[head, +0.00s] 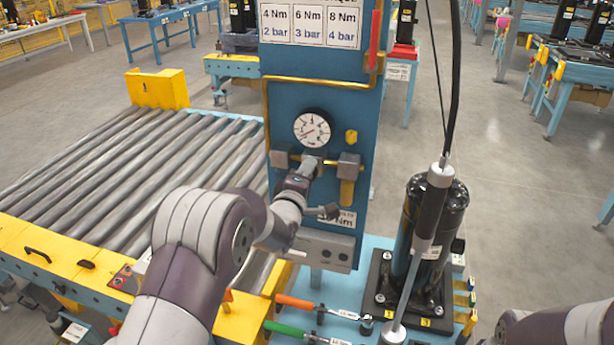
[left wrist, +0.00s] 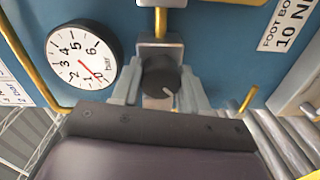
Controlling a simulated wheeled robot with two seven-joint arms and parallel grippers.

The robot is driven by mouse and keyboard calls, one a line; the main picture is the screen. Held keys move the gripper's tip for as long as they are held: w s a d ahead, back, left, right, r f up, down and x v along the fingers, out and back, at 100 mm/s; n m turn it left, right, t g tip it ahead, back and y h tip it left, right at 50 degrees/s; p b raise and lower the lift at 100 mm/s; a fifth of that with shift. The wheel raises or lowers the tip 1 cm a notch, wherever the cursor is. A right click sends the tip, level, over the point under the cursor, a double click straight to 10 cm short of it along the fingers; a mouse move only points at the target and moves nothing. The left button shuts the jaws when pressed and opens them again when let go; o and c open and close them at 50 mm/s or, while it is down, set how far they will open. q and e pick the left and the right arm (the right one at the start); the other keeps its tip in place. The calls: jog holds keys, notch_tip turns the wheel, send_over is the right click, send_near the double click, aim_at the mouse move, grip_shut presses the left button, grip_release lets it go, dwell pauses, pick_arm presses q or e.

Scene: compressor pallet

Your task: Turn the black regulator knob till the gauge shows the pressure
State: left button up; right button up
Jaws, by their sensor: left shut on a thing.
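The black regulator knob (left wrist: 160,76) with a pale mark shows in the left wrist view, below a grey metal block on the blue panel. My left gripper (left wrist: 161,92) has one finger on each side of it and is shut on it. In the head view my left gripper (head: 311,164) hides the knob. The round white pressure gauge (head: 312,128) is just above it; it also shows in the left wrist view (left wrist: 82,54). Its red needle points near the low end, close to 0. My right gripper is outside the head view; only part of my right arm shows.
Signs (head: 309,24) pair 4 Nm with 2 bar, 6 Nm with 3 bar and 8 Nm with 4 bar. A black compressor (head: 430,235) stands right of the panel, with a hanging tool (head: 430,215) in front. A roller conveyor (head: 130,165) lies left. Orange- and green-handled tools (head: 296,302) lie below.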

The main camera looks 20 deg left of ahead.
pick_arm(q)
jog(key=shift+f, duration=0.1)
jog(key=o, duration=1)
jog(key=shift+o, duration=0.2)
jog(key=s+b, duration=0.1)
jog(key=s, duration=1.1)
jog(key=shift+s+a+r+b, duration=0.25)
jog(key=shift+s+b, duration=0.1)
